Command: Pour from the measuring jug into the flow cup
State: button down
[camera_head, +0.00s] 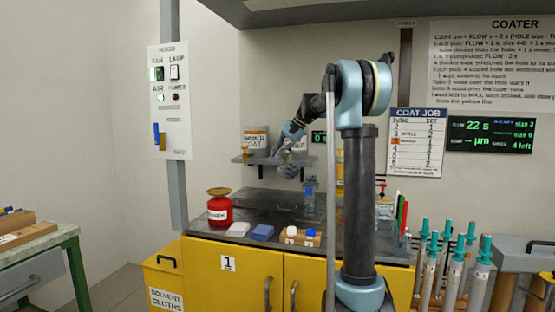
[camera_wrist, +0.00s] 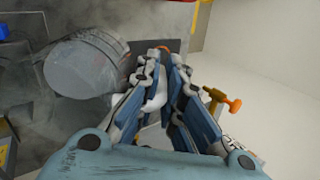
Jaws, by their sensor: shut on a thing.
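My gripper (camera_head: 290,150) is above the bench, below a shelf sign at the back; it also fills the lower middle of the wrist view (camera_wrist: 165,85). Its fingers are closed on a pale part, seemingly the handle of the measuring jug (camera_wrist: 85,68). The jug is a grey, see-through cylinder left of the fingers in the wrist view, and it looks tilted. In the head view the jug is small and unclear beside the fingers. I cannot make out the flow cup for certain; a small blue upright thing (camera_head: 309,197) stands on the bench below and right of my gripper.
A red can (camera_head: 219,206) stands at the left of the dark bench top (camera_head: 260,207). White and blue blocks (camera_head: 263,232) and a wooden holder (camera_head: 300,237) lie along the front edge. Several teal-topped tubes (camera_head: 459,262) stand at right. A shelf (camera_head: 245,158) is behind my gripper.

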jog(key=shift+s+d+r+t+y, duration=0.15)
jog(key=shift+d+r+t+y, duration=0.05)
jog(key=shift+d+r+y, duration=0.55)
jog(key=shift+s+d+r+t+y, duration=0.2)
jog(key=shift+d+r+y, duration=0.45)
jog(key=shift+y, duration=0.3)
jog(key=shift+w+d+r+y, duration=0.15)
jog(key=shift+r+y, duration=0.15)
jog(key=shift+r, duration=0.05)
jog(key=shift+s+d+r+t+y, duration=0.15)
jog(key=shift+d+r+y, duration=0.15)
jog(key=shift+d+y, duration=0.2)
jog(key=shift+s+d+r+t+y, duration=0.15)
jog(key=shift+d+r+y, duration=0.15)
jog(key=shift+d+y, duration=0.15)
dwell(5.0)
